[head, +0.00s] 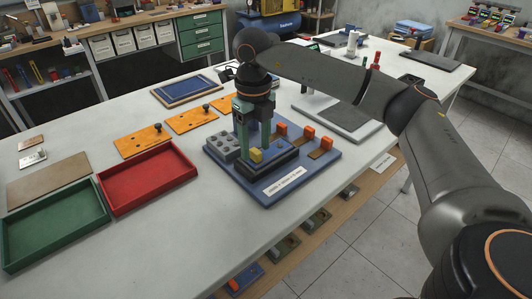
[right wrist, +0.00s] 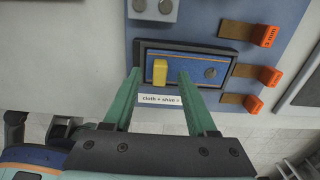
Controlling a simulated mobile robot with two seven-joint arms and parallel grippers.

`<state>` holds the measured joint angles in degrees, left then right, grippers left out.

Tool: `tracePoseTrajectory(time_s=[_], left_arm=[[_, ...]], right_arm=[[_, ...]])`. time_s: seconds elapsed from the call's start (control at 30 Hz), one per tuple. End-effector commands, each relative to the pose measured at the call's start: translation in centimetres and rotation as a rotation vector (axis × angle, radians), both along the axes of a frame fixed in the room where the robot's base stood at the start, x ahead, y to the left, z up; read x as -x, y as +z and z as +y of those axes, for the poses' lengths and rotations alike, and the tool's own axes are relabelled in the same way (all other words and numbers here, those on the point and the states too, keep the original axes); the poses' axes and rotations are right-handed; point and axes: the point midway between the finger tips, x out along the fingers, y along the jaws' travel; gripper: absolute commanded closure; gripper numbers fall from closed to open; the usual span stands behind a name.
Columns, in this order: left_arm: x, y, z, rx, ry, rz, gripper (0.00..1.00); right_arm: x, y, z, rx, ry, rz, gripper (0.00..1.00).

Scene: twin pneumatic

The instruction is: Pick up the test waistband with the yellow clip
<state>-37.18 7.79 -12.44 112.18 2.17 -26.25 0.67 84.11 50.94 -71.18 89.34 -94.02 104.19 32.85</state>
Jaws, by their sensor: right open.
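A yellow clip (head: 256,155) sits at the left part of a dark rectangular holder (head: 283,163) on a blue board. In the right wrist view the yellow clip (right wrist: 160,71) stands over a blue strip with a thin orange line (right wrist: 190,67), which lies inside the holder and seems to be the test waistband. A round grey disc (right wrist: 211,73) is at the strip's right end. My right gripper (head: 255,148) points down over the holder, its green fingers open. In the wrist view the fingertips (right wrist: 160,76) appear on either side of the clip; contact cannot be told. My left gripper is out of view.
The blue board (head: 270,195) also carries a grey studded block (head: 224,147) and brown straps with orange ends (head: 309,132). Red (head: 150,178) and green (head: 55,225) trays and orange plates (head: 143,141) lie to the left. The table front is clear.

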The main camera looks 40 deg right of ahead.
Motion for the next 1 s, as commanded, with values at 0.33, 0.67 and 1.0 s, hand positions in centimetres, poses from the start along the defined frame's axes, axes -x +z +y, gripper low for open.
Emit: tracePoseTrajectory(time_s=[0.33, 0.67, 1.0], left_arm=[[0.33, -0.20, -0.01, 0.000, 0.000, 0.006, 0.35], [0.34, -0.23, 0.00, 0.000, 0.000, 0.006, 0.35], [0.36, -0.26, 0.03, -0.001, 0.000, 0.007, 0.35]], right_arm=[[0.02, -1.32, 0.02, -0.001, 0.000, -0.001, 0.43], [0.02, -1.29, 0.01, -0.001, 0.000, 0.000, 0.77], [0.02, -1.28, 0.02, -0.001, 0.000, -0.001, 1.00]])
